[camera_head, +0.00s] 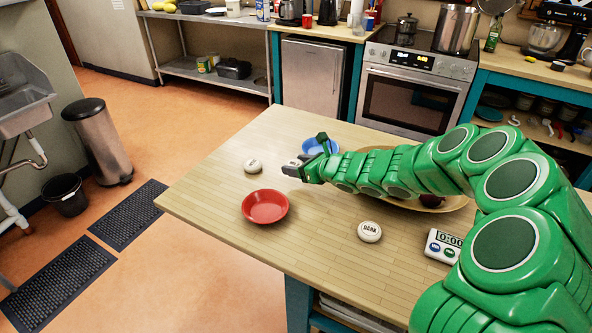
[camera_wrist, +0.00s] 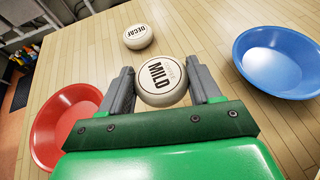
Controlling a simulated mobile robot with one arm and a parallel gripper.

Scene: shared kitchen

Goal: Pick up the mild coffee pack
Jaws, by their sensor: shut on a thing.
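The mild coffee pack (camera_wrist: 163,80) is a round white puck with MILD printed in dark letters on top. It sits between the two grey fingers of my gripper (camera_wrist: 160,68), which is shut on it. In the head view, my gripper (camera_head: 294,170) is over the wooden table, and only a small white part of the pack (camera_head: 293,162) shows beside the fingers. I cannot tell whether the pack touches the table.
A DECAF pack (camera_wrist: 138,36) lies just beyond, also visible in the head view (camera_head: 253,166). A DARK pack (camera_head: 369,231) lies nearer the table's front. A red bowl (camera_head: 265,206) and a blue bowl (camera_wrist: 280,60) flank my gripper. A timer (camera_head: 443,245) stands at right.

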